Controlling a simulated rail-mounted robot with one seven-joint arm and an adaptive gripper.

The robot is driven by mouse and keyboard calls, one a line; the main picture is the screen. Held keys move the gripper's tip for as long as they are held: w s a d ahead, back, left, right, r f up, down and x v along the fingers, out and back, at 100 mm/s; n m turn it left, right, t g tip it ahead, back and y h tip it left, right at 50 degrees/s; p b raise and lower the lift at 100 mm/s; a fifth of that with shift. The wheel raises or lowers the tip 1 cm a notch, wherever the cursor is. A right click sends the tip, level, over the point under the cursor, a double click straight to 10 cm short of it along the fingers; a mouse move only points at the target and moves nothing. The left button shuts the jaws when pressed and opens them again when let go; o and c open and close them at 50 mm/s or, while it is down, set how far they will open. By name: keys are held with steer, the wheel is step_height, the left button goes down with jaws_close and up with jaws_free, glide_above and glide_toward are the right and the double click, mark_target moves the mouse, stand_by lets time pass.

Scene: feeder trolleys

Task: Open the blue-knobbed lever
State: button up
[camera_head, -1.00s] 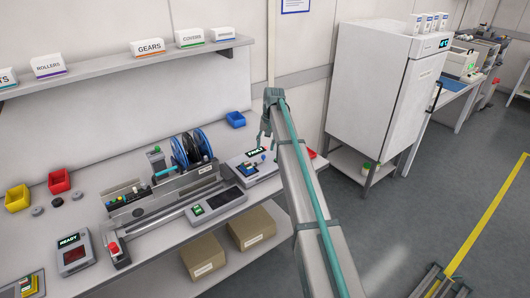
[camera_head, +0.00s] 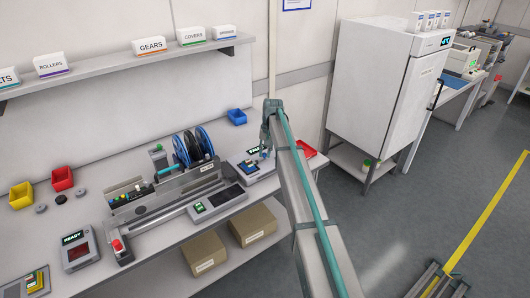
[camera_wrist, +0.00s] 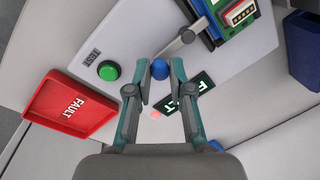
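The blue knob (camera_wrist: 159,69) is a round ball at the end of a grey lever (camera_wrist: 180,43) on a pale test fixture (camera_wrist: 130,35). In the wrist view my gripper (camera_wrist: 160,77) is open, with one fingertip on each side of the knob and gaps showing; whether either finger touches it I cannot tell. The lever runs up and right from the knob to a block beside a green circuit board (camera_wrist: 240,15). In the head view my gripper (camera_head: 265,148) is over the fixture (camera_head: 243,169), small and partly hidden by my arm.
On the fixture are a green button (camera_wrist: 108,70) beside a TEST label and a dark display (camera_wrist: 188,92). A red FAULT tray (camera_wrist: 65,105) lies left of it, and a dark blue bin (camera_wrist: 303,50) stands right. A reel machine (camera_head: 190,148) stands left of the fixture in the head view.

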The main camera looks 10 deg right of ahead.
steer(key=shift+s, duration=0.1)
jaws_close()
steer(key=m, duration=0.1)
steer(key=s+m+b, duration=0.1)
steer(key=m, duration=0.1)
steer(key=shift+s+d+m, duration=0.15)
steer(key=shift+d+m, duration=0.05)
steer(key=shift+m, duration=0.1)
steer(key=m, duration=0.1)
steer(key=s+m+b, duration=0.1)
steer(key=m, duration=0.1)
steer(key=shift+s+m+t+h, duration=0.15)
steer(key=shift+m+t+h, duration=0.15)
steer(key=shift+t, duration=0.1)
steer(key=m, duration=0.1)
steer(key=s+m, duration=0.1)
steer(key=m, duration=0.1)
steer(key=shift+s+a+m+b, duration=0.15)
steer(key=shift+a+m+b, duration=0.15)
steer(key=shift+b, duration=0.05)
steer(key=shift+s+a+m+h, duration=0.2)
steer(key=shift+s+m, duration=0.05)
steer(key=shift+m, duration=0.55)
steer(key=shift+s+a+m+h, duration=0.15)
steer(key=shift+s+m+h, duration=0.05)
steer(key=shift+m, duration=0.6)
steer(key=o, duration=0.9)
jaws_free()
steer(key=shift+c, duration=0.2)
steer(key=shift+r, duration=0.15)
